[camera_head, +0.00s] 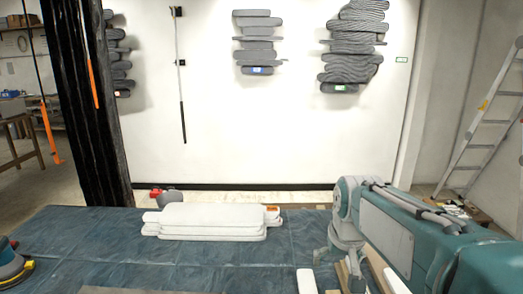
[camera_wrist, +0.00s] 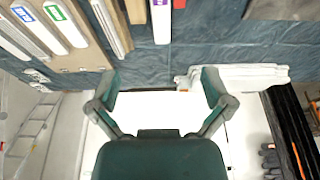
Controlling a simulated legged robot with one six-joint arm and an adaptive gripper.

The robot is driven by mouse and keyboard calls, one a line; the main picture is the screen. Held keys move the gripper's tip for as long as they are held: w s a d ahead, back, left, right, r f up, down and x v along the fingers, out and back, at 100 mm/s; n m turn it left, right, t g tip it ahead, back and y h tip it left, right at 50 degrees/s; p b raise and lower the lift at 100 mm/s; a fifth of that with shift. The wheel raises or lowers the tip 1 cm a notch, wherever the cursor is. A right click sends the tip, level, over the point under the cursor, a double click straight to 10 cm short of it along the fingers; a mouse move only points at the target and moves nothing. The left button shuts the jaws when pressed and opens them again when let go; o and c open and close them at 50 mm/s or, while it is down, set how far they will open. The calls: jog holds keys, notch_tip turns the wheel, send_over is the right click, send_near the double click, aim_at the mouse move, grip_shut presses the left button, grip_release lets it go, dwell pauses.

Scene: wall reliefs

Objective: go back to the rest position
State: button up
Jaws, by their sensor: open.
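My gripper (camera_wrist: 160,95) is open and empty in the wrist view, its two fingers spread wide apart. In the head view my gripper (camera_head: 335,262) hangs at the end of my teal and grey arm at the right, low over the tarp, partly hidden by the arm. Nothing is seen between its fingers. A stack of white boards (camera_head: 210,221) lies on the blue tarp (camera_head: 110,255) left of it, and the stack's edge also shows beside the right finger in the wrist view (camera_wrist: 255,75).
Grey layered reliefs (camera_head: 352,45) hang on the white wall, with a smaller one (camera_head: 258,42) beside. A black post (camera_head: 90,100) stands at the left. A ladder (camera_head: 485,120) leans at the right. Several boards with coloured labels (camera_wrist: 60,25) lie near my gripper.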

jog(key=s+f+t, duration=0.2)
jog(key=s, duration=1.6)
jog(key=shift+f, duration=0.3)
